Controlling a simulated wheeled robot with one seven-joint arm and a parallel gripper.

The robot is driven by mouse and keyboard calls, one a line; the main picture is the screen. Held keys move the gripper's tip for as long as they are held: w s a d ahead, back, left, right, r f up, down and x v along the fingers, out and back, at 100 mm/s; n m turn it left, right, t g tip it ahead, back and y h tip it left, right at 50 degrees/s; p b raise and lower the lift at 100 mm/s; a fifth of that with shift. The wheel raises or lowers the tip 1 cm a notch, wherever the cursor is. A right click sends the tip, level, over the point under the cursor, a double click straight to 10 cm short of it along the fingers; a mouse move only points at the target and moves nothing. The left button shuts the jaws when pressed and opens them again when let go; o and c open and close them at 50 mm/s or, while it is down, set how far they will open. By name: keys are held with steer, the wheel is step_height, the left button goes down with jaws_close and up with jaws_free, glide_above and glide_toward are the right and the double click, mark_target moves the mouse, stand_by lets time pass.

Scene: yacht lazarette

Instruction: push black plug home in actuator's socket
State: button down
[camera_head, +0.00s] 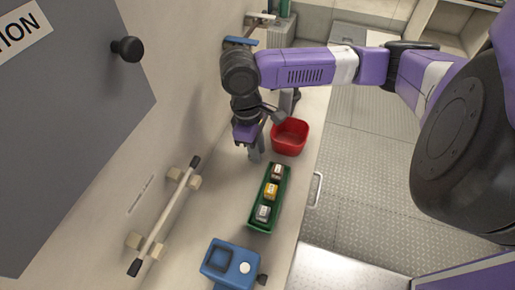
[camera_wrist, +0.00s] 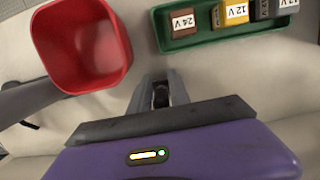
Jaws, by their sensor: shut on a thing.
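My gripper (camera_head: 254,154) points down over the pale bench, just left of the red bin. In the wrist view my gripper (camera_wrist: 160,88) is shut on a small dark thing between its fingertips, which looks like the black plug (camera_wrist: 160,97); its shape is mostly hidden by the fingers. In the head view the plug cannot be made out. I cannot tell for sure which thing is the actuator, and no socket shows clearly. Behind my arm, a blue part (camera_head: 240,42) shows near the wall, partly covered.
A red bin (camera_head: 290,137) stands close right of my gripper. A green tray (camera_head: 256,222) with labelled blocks lies nearer. A blue device (camera_head: 230,262) with a dark recess and white round spot stands at the near end. A rail (camera_head: 165,216) is on the left wall.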

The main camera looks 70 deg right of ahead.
steer(key=shift+f, duration=0.1)
steer(key=c, duration=1.2)
jaws_free()
